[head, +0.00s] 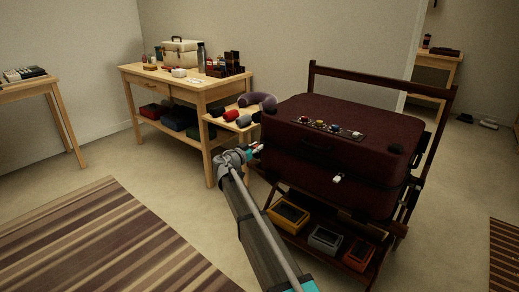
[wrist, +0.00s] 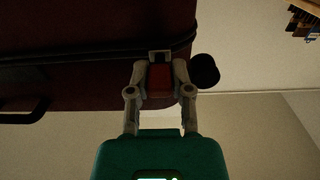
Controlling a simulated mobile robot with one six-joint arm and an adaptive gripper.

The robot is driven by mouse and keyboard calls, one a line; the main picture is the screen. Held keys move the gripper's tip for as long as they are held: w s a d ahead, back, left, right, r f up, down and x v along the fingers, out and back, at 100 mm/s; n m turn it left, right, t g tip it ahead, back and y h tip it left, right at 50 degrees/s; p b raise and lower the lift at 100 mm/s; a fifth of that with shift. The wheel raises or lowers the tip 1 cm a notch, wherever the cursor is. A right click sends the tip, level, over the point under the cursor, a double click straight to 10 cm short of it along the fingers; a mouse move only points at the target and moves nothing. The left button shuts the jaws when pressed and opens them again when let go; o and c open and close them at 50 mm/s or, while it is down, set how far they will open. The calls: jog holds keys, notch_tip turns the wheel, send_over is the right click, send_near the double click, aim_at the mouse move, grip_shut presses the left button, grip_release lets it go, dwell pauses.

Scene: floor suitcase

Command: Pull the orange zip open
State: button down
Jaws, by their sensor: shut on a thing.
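The dark red suitcase (head: 330,150) lies shut on a dark wooden luggage rack. My gripper (head: 256,150) is at the suitcase's left end in the head view. In the wrist view my gripper (wrist: 160,78) is shut on an orange-red zip pull (wrist: 160,80), beside the suitcase (wrist: 80,35) near its corner. The dark zip line (wrist: 80,58) runs along the suitcase's side to the pull. The head view shows the pull too small to make out clearly.
A white tag (head: 337,179) sits on the suitcase's front. Small coloured knobs line a strip (head: 325,127) on its top. The rack (head: 381,245) holds yellow, grey and orange boxes below. A wooden bench (head: 190,82) with several items stands behind left.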

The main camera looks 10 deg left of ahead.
jog(key=shift+w+a, duration=0.1)
jog(key=shift+a, duration=0.15)
jog(key=c, duration=0.6)
grip_release()
jog(key=shift+o, duration=0.4)
jog(key=shift+d, duration=0.1)
jog(key=shift+s, duration=0.2)
jog(key=v, duration=1.2)
jog(key=shift+w, duration=0.15)
